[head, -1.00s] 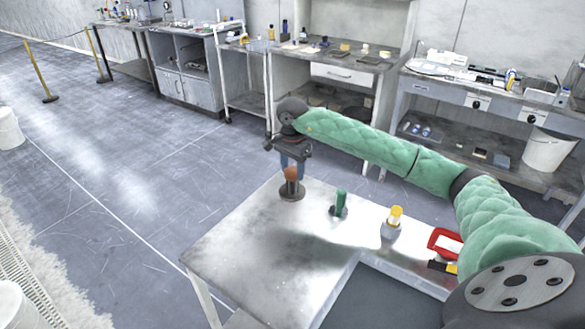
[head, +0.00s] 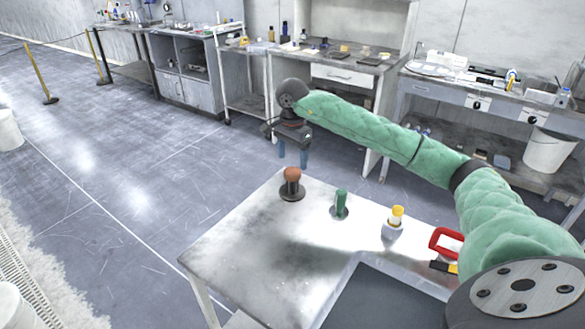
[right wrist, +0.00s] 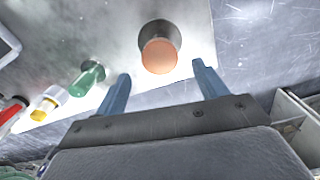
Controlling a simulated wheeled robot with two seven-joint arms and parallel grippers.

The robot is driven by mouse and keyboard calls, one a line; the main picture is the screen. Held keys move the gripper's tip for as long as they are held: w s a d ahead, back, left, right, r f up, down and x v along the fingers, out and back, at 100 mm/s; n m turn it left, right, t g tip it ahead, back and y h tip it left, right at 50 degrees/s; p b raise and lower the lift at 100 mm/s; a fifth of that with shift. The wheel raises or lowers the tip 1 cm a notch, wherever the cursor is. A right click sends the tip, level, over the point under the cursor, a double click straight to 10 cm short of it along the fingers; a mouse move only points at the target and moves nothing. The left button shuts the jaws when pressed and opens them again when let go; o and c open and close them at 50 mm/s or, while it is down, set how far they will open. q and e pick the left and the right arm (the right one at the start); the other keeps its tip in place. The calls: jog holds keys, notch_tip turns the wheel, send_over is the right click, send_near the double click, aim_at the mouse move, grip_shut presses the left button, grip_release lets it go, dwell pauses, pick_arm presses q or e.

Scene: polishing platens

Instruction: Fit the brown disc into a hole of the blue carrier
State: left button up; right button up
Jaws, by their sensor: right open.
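A piece with an orange-brown rounded knob (head: 292,174) on a dark round base (head: 291,192) stands upright near the far corner of the table. No separate flat brown disc and no blue carrier with holes can be made out. My right gripper (head: 293,162) is open and empty, its blue fingers just beyond and above the knob in the head view. In the right wrist view the knob (right wrist: 160,56) shows between and past the two fingertips (right wrist: 160,76), apart from both. My left gripper is not in view.
On the table (head: 235,245), a green-handled piece (head: 341,202), a yellow-topped white piece (head: 395,222) and a red-framed item (head: 445,242) stand in a row to the right. A dark flat area (head: 385,298) lies at the near right. The table's left part is clear.

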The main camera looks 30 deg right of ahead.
aim_at(292, 171)
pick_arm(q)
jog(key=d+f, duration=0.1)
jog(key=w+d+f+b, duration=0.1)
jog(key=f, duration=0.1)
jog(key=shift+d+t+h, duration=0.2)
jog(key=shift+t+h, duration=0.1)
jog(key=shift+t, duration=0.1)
pick_arm(e)
notch_tip(292, 171, up, 7)
jog(key=shift+r, duration=0.2)
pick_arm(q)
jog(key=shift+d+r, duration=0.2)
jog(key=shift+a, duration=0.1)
